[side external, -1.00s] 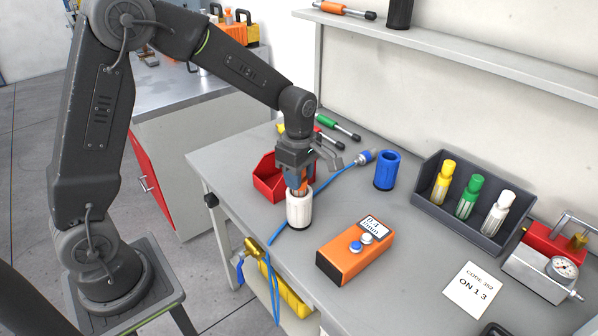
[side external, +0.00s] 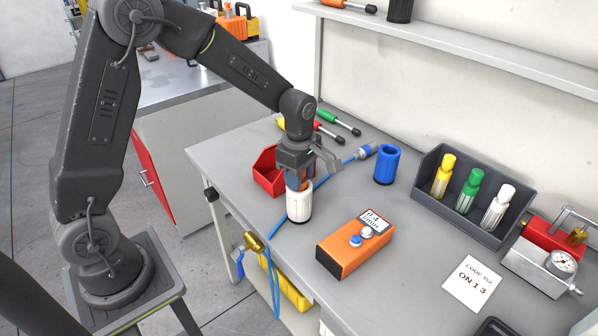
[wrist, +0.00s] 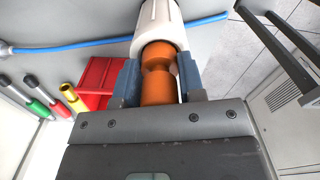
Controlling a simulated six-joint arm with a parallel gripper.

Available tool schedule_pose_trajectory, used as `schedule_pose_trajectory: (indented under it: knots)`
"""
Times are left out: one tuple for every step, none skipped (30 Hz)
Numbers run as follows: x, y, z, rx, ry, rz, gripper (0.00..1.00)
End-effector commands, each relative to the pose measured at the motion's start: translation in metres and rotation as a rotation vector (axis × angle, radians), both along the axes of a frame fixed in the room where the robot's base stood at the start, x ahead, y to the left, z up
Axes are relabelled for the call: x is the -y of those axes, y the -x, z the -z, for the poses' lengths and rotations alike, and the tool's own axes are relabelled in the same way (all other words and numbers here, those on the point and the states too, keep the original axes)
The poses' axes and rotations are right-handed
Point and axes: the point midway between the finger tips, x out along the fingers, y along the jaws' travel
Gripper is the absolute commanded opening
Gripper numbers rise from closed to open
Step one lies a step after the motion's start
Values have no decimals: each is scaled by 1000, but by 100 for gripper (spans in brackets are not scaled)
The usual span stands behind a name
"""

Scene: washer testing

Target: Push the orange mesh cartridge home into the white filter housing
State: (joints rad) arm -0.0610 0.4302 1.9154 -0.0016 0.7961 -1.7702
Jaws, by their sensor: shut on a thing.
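The white filter housing (side external: 299,207) stands upright on the bench near its front edge. The orange mesh cartridge (wrist: 158,88) is held between the blue fingers of my gripper (wrist: 158,82). In the wrist view the cartridge's far end is inside the mouth of the white housing (wrist: 158,20), and its near part stands out of it. In the side view my gripper (side external: 300,180) is directly above the housing, pointing down, and covers most of the cartridge. How deep the cartridge sits is hidden.
A red bin (side external: 268,172) stands just behind left of the housing. An orange meter (side external: 355,246) lies to the right, and a blue housing (side external: 387,164) stands farther back. A blue hose (side external: 330,180) runs behind the housing. A grey rack (side external: 475,195) holds yellow, green and white cartridges.

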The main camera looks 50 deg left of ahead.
Motion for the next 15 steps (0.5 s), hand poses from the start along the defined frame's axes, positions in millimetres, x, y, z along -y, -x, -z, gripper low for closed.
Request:
schedule_pose_trajectory:
  knots:
    - [0, 0, 2, -1, 0, 0, 11]
    - [0, 0, 3, -1, 0, 0, 11]
    - [0, 0, 5, -1, 0, 0, 11]
    - [0, 0, 6, -1, 0, 0, 11]
    - [0, 0, 7, -1, 0, 0, 11]
    - [0, 0, 6, 0, 0, 0, 40]
    - [0, 0, 6, 0, 0, 0, 43]
    - [0, 0, 6, 0, 0, 0, 46]
    - [0, 0, 6, 0, 0, 0, 50]
    - [0, 0, 6, 0, 0, 0, 52]
    - [0, 0, 6, 0, 0, 0, 55]
    - [0, 0, 6, -1, 0, 0, 59]
    - [0, 0, 6, -1, 0, 0, 62]
    - [0, 0, 6, -1, 0, 0, 65]
    - [0, 0, 6, -1, 0, 0, 66]
